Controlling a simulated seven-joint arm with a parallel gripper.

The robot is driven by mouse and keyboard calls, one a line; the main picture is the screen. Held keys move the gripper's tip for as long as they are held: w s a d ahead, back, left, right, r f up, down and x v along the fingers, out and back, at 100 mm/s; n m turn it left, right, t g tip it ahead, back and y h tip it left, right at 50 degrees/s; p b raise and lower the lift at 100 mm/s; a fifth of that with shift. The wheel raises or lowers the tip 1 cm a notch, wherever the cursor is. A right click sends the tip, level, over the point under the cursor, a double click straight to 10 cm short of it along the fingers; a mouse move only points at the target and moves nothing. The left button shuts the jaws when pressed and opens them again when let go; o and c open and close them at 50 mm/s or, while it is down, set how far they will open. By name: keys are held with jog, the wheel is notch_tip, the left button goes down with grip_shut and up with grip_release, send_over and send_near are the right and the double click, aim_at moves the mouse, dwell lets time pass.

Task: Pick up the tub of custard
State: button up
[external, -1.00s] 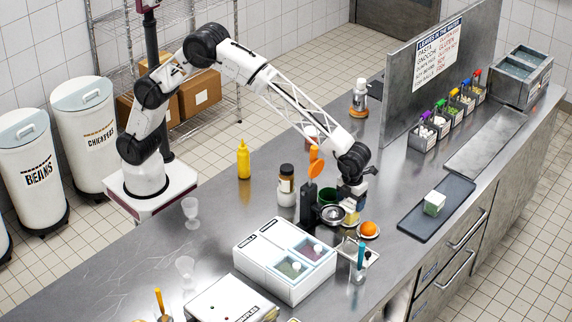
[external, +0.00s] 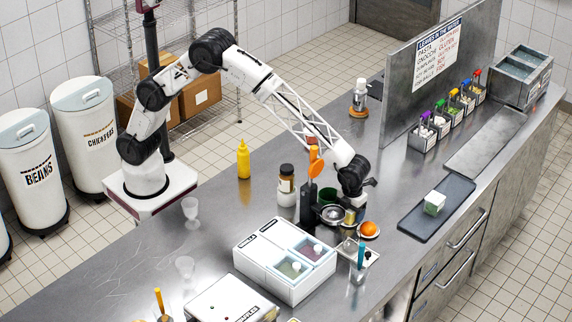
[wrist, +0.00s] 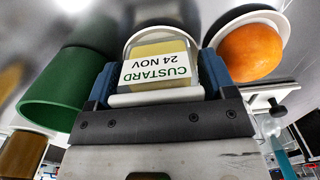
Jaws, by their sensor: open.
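The tub of custard (wrist: 160,47) is a small clear tub of yellow custard with a white label reading CUSTARD 24 NOV. It sits between the two blue fingers of my gripper (wrist: 157,84) in the wrist view. The fingers are open, one on each side of the tub; I cannot tell whether either touches it. In the external view the tub (external: 350,217) is on the steel counter, directly under my gripper (external: 351,204), and partly hidden by it.
An orange (wrist: 251,53) in a white dish stands close on one side of the tub. A green cup (wrist: 65,93) stands on the other. A steel bowl (external: 333,215) and a black holder with an orange utensil (external: 316,169) crowd the left. A dark tray (external: 415,222) lies right.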

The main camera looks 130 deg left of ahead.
jog(key=shift+c, duration=0.2)
dwell(0.3)
jog(key=c, duration=0.7)
jog(key=shift+r, duration=0.15)
jog(key=shift+r, duration=4.9)
